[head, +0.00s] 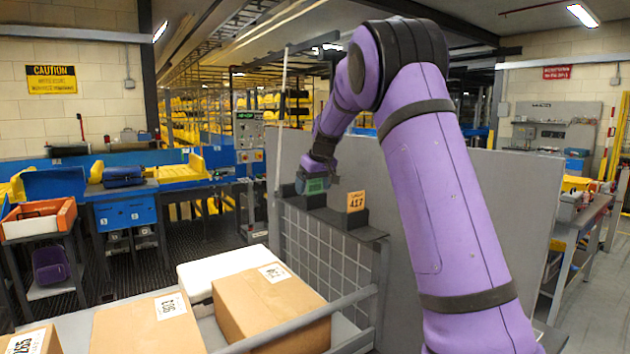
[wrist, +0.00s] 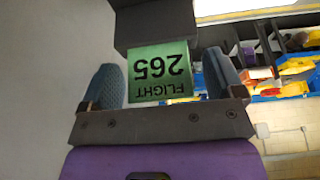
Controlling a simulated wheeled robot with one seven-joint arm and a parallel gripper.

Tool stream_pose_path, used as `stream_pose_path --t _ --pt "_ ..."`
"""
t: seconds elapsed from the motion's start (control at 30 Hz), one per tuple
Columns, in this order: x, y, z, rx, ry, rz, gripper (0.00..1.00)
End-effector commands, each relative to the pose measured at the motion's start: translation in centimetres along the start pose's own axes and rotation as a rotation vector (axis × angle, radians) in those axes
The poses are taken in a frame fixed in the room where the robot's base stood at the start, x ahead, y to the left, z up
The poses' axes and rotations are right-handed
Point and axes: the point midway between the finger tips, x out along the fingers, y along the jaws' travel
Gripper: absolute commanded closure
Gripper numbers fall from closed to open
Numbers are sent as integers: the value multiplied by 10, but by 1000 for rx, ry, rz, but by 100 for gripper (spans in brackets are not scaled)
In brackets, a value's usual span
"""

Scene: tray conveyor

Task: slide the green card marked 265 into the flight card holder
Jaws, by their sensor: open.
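The green card marked 265 (wrist: 160,72) shows upside down in the wrist view, between the two blue-grey fingers of my gripper (wrist: 160,62). The fingers are open, with visible gaps on both sides of the card. Its lower edge meets a dark holder block (wrist: 155,25), and it appears to stand in it. In the head view, my gripper (head: 313,184) is over the green card (head: 315,186), which is partly hidden by the fingers. The dark holder block (head: 316,201) is right below, on a dark ledge (head: 345,226). How deep the card sits cannot be told.
An orange card marked 417 (head: 356,201) stands in another dark block to the right on the ledge. A grey panel (head: 490,195) rises behind, and a wire mesh (head: 325,260) hangs below. Cardboard boxes (head: 270,305) lie in front at lower left.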

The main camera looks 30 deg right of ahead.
Motion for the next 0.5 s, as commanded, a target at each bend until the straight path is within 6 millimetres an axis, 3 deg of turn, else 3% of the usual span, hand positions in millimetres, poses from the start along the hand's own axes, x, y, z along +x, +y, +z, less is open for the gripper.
stream_pose_path --t 0.2,0.43,0.5 --pt "0 0 0 0 0 0 13" --pt "0 0 0 0 0 0 65" --pt "0 0 0 0 0 0 65"
